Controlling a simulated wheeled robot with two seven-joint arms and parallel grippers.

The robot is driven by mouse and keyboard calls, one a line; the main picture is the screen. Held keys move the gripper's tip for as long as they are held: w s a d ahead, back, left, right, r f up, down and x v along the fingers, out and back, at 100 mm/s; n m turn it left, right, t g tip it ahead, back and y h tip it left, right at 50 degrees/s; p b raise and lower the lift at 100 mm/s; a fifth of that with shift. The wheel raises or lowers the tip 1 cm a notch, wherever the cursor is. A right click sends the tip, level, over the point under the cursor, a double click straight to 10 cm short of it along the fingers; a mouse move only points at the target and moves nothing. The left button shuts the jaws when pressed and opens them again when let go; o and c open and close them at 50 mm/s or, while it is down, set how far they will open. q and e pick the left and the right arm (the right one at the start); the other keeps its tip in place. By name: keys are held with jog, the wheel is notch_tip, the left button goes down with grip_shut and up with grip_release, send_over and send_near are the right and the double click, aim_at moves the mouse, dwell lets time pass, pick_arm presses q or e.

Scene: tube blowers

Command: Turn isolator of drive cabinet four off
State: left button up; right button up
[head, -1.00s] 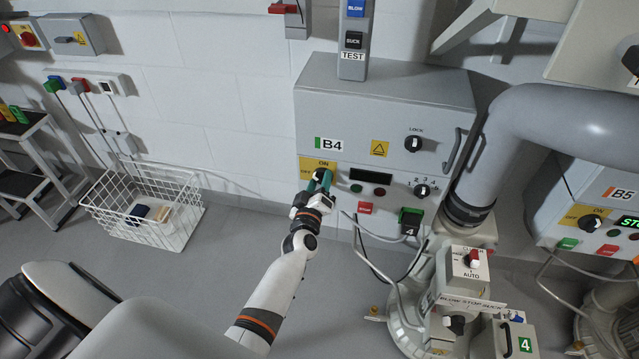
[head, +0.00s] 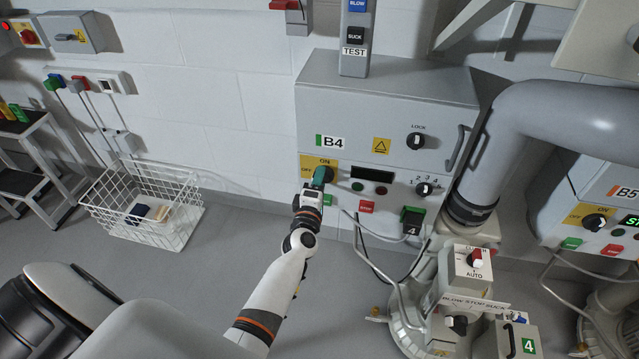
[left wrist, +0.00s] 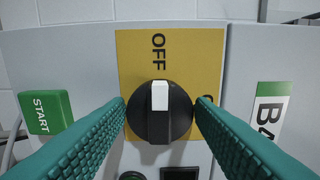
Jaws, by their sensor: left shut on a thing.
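The grey drive cabinet B4 (head: 345,115) stands against the wall in the middle of the head view. Its isolator is a black rotary knob (left wrist: 160,128) with a white pointer mark, on a yellow plate (left wrist: 133,62). In the left wrist view the white mark points at the word OFF (left wrist: 158,52). My left gripper (head: 323,177) is shut on the knob, one green finger on each side of it. In the head view the gripper hides most of the knob. My right gripper is not in view.
A green START button (left wrist: 45,112) is close beside the left finger in the wrist view. A red button (head: 366,207) and a numbered selector (head: 424,189) are to the right on the cabinet. A large grey pipe (head: 560,115) stands right; a white wire basket (head: 150,215) is left.

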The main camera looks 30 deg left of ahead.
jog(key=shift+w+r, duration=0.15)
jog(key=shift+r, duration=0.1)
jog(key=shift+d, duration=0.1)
pick_arm(q)
jog(key=o, duration=1)
jog(key=shift+c, duration=0.2)
jog(key=p+v, duration=0.1)
jog(key=v, duration=1.1)
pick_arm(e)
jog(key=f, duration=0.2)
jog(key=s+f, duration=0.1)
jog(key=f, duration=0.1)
